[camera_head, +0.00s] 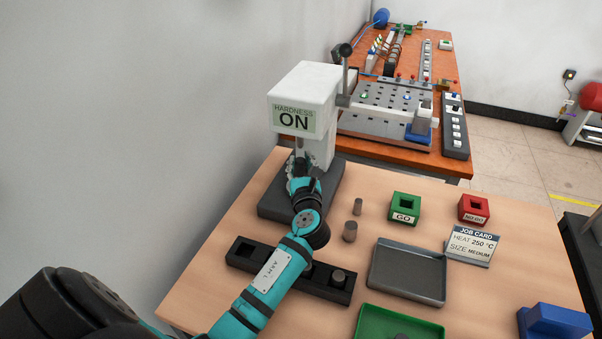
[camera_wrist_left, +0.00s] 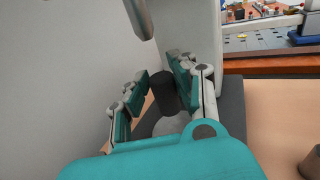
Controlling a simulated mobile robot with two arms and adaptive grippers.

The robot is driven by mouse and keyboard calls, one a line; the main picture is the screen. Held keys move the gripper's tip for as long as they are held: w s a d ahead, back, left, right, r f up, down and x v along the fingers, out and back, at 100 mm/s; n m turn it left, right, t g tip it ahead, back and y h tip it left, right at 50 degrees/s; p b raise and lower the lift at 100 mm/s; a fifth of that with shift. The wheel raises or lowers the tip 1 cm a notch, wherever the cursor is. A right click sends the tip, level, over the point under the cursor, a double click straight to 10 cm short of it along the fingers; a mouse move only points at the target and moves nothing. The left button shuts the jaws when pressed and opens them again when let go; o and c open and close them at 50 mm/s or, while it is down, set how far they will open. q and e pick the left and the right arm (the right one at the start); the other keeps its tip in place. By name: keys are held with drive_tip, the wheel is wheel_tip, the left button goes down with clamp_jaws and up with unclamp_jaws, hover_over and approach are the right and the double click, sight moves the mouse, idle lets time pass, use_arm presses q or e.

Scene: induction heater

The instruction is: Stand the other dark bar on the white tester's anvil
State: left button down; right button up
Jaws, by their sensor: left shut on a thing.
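The white tester (camera_head: 305,95) stands at the far left of the table, its display reading HARDNESS ON. My left gripper (camera_head: 300,168) is at the tester's front, under its head. In the left wrist view my left gripper (camera_wrist_left: 160,92) is shut on a dark bar (camera_wrist_left: 163,90), held roughly upright between its fingers. The round grey anvil (camera_wrist_left: 170,126) shows by the bar's lower end; I cannot tell whether they touch. The tester's metal tip (camera_wrist_left: 139,18) hangs above. In the head view my gripper hides the bar and anvil. My right gripper is not in view.
A black holder (camera_head: 248,266) lies under my left arm, with a bar (camera_head: 338,276) in it. Two bars (camera_head: 350,232) (camera_head: 358,206) stand on the table.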

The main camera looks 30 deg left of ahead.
sight(301, 175)
use_arm(q)
wheel_tip(301, 175, down, 3)
drive_tip(key=shift+f, duration=0.25)
drive_tip(key=shift+f+b, duration=0.3)
drive_tip(key=shift+b, duration=0.1)
drive_tip(key=c, duration=1.1)
unclamp_jaws()
